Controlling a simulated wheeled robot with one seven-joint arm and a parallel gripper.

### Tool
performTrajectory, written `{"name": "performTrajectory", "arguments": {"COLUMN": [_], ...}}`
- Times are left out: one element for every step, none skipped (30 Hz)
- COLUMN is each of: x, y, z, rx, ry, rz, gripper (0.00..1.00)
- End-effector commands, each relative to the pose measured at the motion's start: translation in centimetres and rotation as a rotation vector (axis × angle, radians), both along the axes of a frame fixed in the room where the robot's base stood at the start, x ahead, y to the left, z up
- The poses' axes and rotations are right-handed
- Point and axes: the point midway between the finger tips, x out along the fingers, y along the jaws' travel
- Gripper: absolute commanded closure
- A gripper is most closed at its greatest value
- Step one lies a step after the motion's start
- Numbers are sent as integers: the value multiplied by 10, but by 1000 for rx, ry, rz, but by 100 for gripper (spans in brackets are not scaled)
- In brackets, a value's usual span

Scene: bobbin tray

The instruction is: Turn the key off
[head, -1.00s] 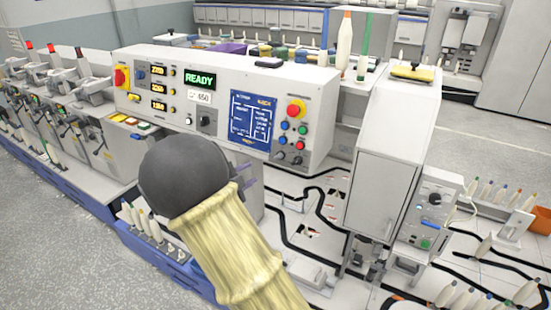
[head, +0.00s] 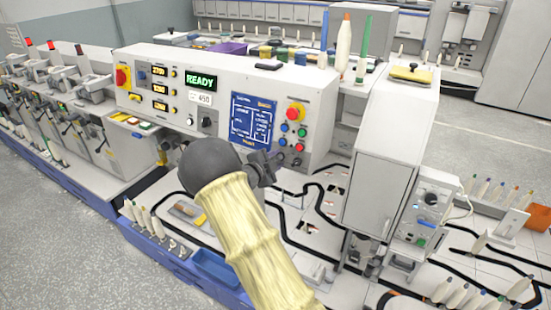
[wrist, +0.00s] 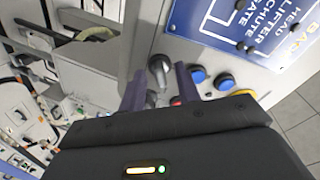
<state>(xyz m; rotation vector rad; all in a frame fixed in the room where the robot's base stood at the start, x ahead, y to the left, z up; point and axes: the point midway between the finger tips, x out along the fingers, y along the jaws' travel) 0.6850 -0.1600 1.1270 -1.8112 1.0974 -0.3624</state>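The grey control panel (head: 222,92) stands in the middle of the head view. Two small dark rotary switches sit low on its right side, under the coloured buttons; the right one (head: 297,161) shows clearly. I cannot tell for sure which one is the key. My gripper (head: 272,163) is in front of the panel's lower right part, beside these switches. In the wrist view my gripper (wrist: 159,86) is open, with its two dark fingers apart. A grey key-like knob (wrist: 158,70) shows between the fingertips; contact cannot be made out.
A red emergency button (head: 296,112) and coloured buttons sit above the switches. The wrist view shows blue buttons (wrist: 198,75) close to the right finger. A tall grey cabinet (head: 388,165) stands to the right.

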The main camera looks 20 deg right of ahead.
Motion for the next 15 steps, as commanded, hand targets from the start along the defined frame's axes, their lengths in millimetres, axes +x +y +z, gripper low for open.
{"name": "performTrajectory", "arguments": {"x": [1, 1, 1, 1, 1, 1, 1, 1, 1, 1, 1, 1, 0, 0, 0], "y": [-1, -1, -1, -1, -1, -1, -1, -1, -1, 0, 0, 0, 0, 0, 0], "z": [0, 0, 0, 0, 0, 0, 0, 0, 0, 0, 0, 0, 0, 0, 0], "rx": [0, 0, 1, 1, 1, 1, 1, 1, 1, 1, 1, 1, 1, 1, 1], "ry": [0, 0, -1, -1, -1, -1, -1, -1, -1, -1, -1, -1, -1, -1, -1], "rz": [0, 0, 0, 0, 0, 0, 0, 0, 0, 0, 0, 0, 0, 0, 0], "gripper": [67, 67, 67, 67, 67, 67, 67, 71, 79, 85, 91, 99, 100, 100, 100]}}
